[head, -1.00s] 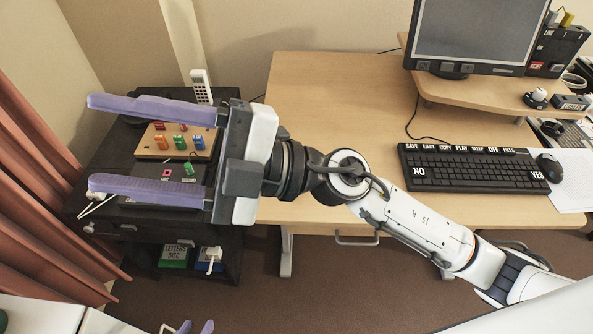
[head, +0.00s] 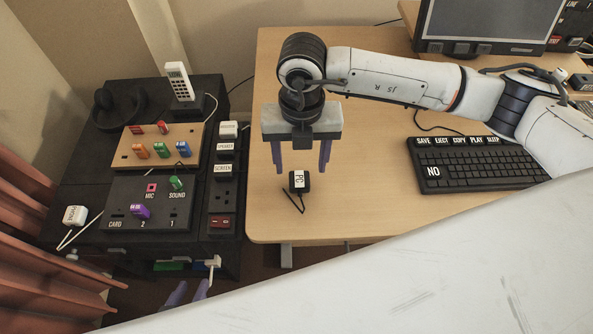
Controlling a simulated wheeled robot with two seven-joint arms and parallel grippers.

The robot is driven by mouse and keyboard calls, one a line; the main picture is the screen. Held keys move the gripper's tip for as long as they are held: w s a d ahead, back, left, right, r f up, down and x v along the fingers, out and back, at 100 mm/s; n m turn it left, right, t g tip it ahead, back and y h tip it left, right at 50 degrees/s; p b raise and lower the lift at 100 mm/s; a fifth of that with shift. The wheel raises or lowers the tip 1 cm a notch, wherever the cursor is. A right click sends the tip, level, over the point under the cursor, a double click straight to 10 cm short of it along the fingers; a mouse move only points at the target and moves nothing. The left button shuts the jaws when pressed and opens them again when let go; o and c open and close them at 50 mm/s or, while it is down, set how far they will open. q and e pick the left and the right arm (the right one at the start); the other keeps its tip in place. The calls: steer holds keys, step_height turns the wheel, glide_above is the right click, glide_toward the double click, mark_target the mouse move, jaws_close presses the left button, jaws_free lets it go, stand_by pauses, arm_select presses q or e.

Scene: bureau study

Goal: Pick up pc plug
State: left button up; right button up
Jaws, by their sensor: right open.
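The PC plug (head: 299,182) is a small black block with a white label reading "PC". It lies on the wooden desk near its left edge, with a short dark cable trailing toward the front. My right gripper (head: 301,170) points down with its two purple fingers apart and empty. Its fingertips show just behind the plug in the picture, one to each side; their height above the desk is hard to tell. My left gripper (head: 189,292) shows only as two purple fingertips, apart, at the bottom edge; the rest is hidden by a pale surface.
A power strip (head: 222,205) on the dark cabinet (head: 78,186) holds several labelled white plugs, with a bare socket and a red switch at the front. Panels with coloured blocks and a phone (head: 178,82) stand beside it. A keyboard (head: 470,165) lies to the right on the desk.

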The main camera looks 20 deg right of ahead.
mark_target(299, 181)
steer(key=shift+s+f, duration=0.15)
steer(key=shift+f, duration=0.7)
steer(key=f, duration=0.4)
steer(key=shift+s+a+f+p, duration=0.15)
steer(key=shift+s+a+p, duration=0.1)
steer(key=shift+p, duration=0.15)
steer(key=shift+f, duration=0.55)
steer(key=c, duration=1)
arm_select(q)
steer(key=shift+s+r, duration=0.25)
steer(key=shift+r, duration=0.1)
arm_select(e)
steer(key=shift+c, duration=0.4)
steer(key=shift+r, duration=0.1)
